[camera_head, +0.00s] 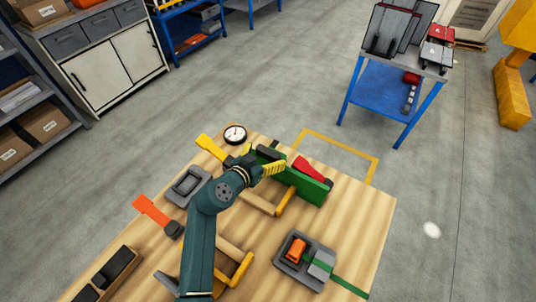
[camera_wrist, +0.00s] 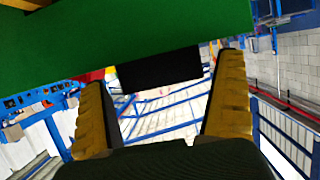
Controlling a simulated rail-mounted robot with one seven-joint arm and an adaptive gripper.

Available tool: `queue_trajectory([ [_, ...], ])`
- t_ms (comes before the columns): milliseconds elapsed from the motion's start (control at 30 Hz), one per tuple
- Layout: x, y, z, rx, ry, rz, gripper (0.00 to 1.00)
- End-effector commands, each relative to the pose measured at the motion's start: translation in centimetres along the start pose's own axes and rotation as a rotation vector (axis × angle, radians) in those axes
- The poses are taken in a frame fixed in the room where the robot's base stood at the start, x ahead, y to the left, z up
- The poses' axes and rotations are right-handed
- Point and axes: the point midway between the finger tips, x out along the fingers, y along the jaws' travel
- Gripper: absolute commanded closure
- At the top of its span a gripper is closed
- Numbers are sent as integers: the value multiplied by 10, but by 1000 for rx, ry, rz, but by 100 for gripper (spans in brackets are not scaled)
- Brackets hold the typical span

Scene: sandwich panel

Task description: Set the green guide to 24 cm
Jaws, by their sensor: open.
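A long green guide body (camera_head: 302,187) stands near the back edge of the wooden table, with a red lever-like part (camera_head: 312,171) on it. In the wrist view the green body (camera_wrist: 120,38) fills the top, and a black block (camera_wrist: 160,70) sticks out below it. My gripper (camera_head: 268,166) is at the left end of the green body. Its yellow fingers are open, and in the wrist view the gripper (camera_wrist: 163,76) has the black block between its fingertips, with gaps at both sides. Contact cannot be told. No scale reading is legible.
A round dial (camera_head: 235,134), a grey tray (camera_head: 187,186), an orange-handled tool (camera_head: 157,214) and wooden bars (camera_head: 264,204) lie around my arm. A grey fixture (camera_head: 292,266) with orange and green parts sits at front right. A yellow outlined area (camera_head: 340,146) at the back is clear.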

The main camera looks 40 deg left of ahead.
Motion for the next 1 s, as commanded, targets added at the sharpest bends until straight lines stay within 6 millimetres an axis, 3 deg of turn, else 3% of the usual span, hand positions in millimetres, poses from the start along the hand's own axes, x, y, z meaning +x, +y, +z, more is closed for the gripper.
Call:
queue_trajectory([
  [133, 16, 0, 1, 1, 0, 0, 0],
  [400, 18, 0, 0, 0, -1, -1, 0],
  [433, 18, 0, 0, 0, -1, -1, 2],
  [733, 18, 0, 0, 0, -1, -1, 57],
  [867, 18, 0, 1, 0, -1, -1, 57],
  [1000, 3, -2, 7, -2, -1, -3, 57],
])
